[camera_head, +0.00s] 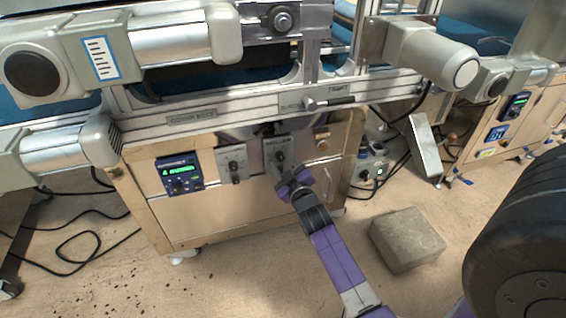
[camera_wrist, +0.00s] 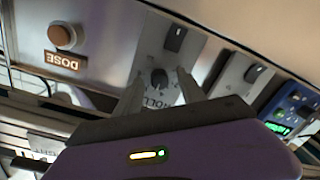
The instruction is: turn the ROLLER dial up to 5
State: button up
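The ROLLER dial is a small black knob (camera_wrist: 159,78) on a grey plate, with a partly covered label below it that reads roughly "ROLL" in the upside-down wrist view. In the head view the plate (camera_head: 270,147) is on the front of the wooden cabinet, partly behind my gripper (camera_head: 286,176). In the wrist view my gripper (camera_wrist: 159,84) is open, with one pale finger on each side of the dial. I cannot tell whether the fingers touch it. The dial's setting and scale are too small to read.
A similar grey plate (camera_head: 233,163) with its own control and a green-lit display (camera_head: 180,174) are left of the dial plate. An orange DOSE button (camera_wrist: 62,37) is on the other side. A metal rail runs above. A stone block (camera_head: 407,239) lies on the floor.

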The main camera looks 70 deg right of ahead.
jog(key=shift+s+a, duration=0.2)
jog(key=shift+s, duration=0.1)
jog(key=v, duration=0.7)
jog(key=shift+a, duration=0.15)
dwell(0.4)
